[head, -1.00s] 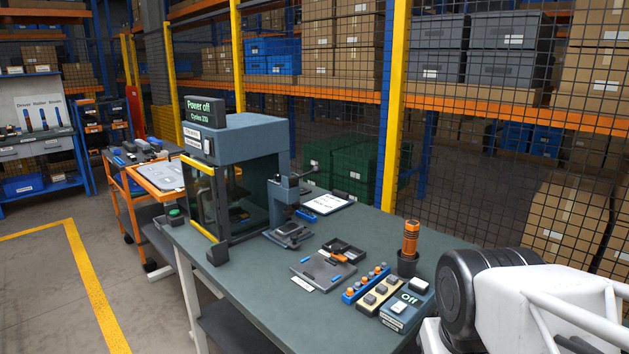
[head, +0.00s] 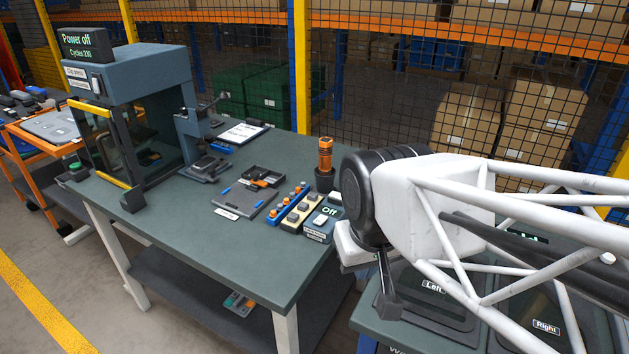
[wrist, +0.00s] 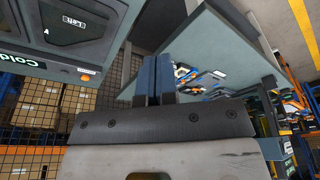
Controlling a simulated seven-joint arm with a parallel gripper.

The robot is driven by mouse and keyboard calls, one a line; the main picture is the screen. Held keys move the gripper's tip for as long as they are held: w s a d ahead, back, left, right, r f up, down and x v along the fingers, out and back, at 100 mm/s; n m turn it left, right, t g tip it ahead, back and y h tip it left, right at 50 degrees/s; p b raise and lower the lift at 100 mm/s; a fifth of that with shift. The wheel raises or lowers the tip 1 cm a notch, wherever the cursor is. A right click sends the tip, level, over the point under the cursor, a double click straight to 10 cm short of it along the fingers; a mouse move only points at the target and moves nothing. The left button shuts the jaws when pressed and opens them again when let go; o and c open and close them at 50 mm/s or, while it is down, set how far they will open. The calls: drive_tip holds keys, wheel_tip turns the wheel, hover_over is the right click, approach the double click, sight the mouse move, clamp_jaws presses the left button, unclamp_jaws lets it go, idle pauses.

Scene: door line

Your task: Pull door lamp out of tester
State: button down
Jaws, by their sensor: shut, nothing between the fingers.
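A small grey-blue box marked "Off" (head: 318,230) sits near the right end of the green-grey bench top; it may be the tester. A light switch-like piece shows on its top. I cannot pick out a door lamp in it for sure. My gripper (wrist: 156,65) is shut and empty, its two blue-grey fingers side by side in the wrist view. In the head view my arm is right of the box, apart from it, and hides part of the bench's right edge. The wrist view shows no clear tester.
An orange torch (head: 325,155) stands in a dark holder behind the box. A strip with orange-topped parts (head: 288,204) and a grey tray (head: 242,200) lie to its left. A tall press-like machine (head: 130,110) stands further left. Trays marked "Left" (head: 432,287) and "Right" (head: 546,327) lie lower right.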

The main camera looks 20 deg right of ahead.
idle(0.4)
drive_tip(key=c, duration=1.4)
unclamp_jaws()
drive_tip(key=shift+w, duration=0.1)
drive_tip(key=shift+o, duration=1.2)
drive_tip(key=shift+w+r, duration=0.1)
drive_tip(key=shift+w, duration=0.1)
drive_tip(key=o, duration=0.6)
drive_tip(key=w, duration=0.3)
drive_tip(key=shift+w+d+r+n, duration=0.25)
drive_tip(key=shift+r+n, duration=0.05)
drive_tip(key=shift+n, duration=0.1)
drive_tip(key=shift+c, duration=0.2)
drive_tip(key=n+g, duration=0.3)
drive_tip(key=n, duration=0.5)
hover_over(339, 195)
drive_tip(key=f, duration=1.3)
drive_tip(key=shift+s+a, duration=0.2)
drive_tip(key=shift+s, duration=0.05)
drive_tip(key=shift+w+d+f, duration=0.15)
drive_tip(key=shift+w+f, duration=0.15)
